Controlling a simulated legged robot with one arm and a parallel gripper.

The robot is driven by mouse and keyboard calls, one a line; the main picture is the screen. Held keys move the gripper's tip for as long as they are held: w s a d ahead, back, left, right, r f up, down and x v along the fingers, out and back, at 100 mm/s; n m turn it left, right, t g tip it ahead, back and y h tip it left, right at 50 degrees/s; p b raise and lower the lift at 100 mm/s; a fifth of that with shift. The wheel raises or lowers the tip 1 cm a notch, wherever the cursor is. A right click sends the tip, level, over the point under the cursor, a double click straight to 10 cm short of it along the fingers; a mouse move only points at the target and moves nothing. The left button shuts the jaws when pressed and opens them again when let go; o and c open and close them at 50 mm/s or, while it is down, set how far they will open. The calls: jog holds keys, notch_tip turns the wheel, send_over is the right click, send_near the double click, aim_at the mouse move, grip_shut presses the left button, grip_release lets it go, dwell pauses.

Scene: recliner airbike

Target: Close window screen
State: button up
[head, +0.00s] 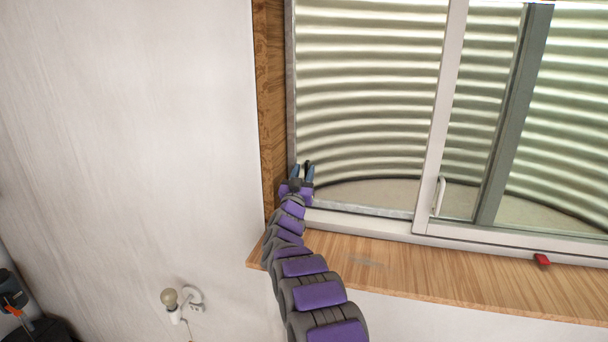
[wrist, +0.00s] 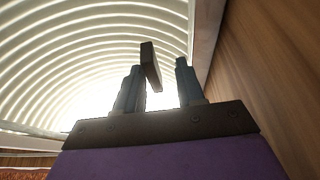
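The window (head: 370,90) has a pale frame, with corrugated metal behind it. A sliding panel (head: 441,110) has its pale vertical edge near the middle and a small white handle (head: 439,195) low on that edge. A grey vertical bar (head: 513,120) stands further right. My gripper (head: 302,170) is at the lower left corner of the window, by the left side frame, well left of the handle. In the wrist view my gripper (wrist: 165,75) has its two fingers apart with nothing between them. A dark flat piece (wrist: 151,66) shows by the left finger.
A wooden sill (head: 430,272) runs below the window, with a small red object (head: 541,260) on it. Wood trim (head: 270,90) lines the left side; it also shows in the wrist view (wrist: 270,75). A wall lamp with a bulb (head: 170,299) is at lower left.

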jog(key=shift+s+a+f, duration=0.2)
jog(key=shift+s+a, duration=0.05)
jog(key=shift+s, duration=0.15)
jog(key=b+v, duration=0.1)
jog(key=v, duration=0.5)
jog(key=shift+s+f+b, duration=0.2)
jog(key=shift+b, duration=0.2)
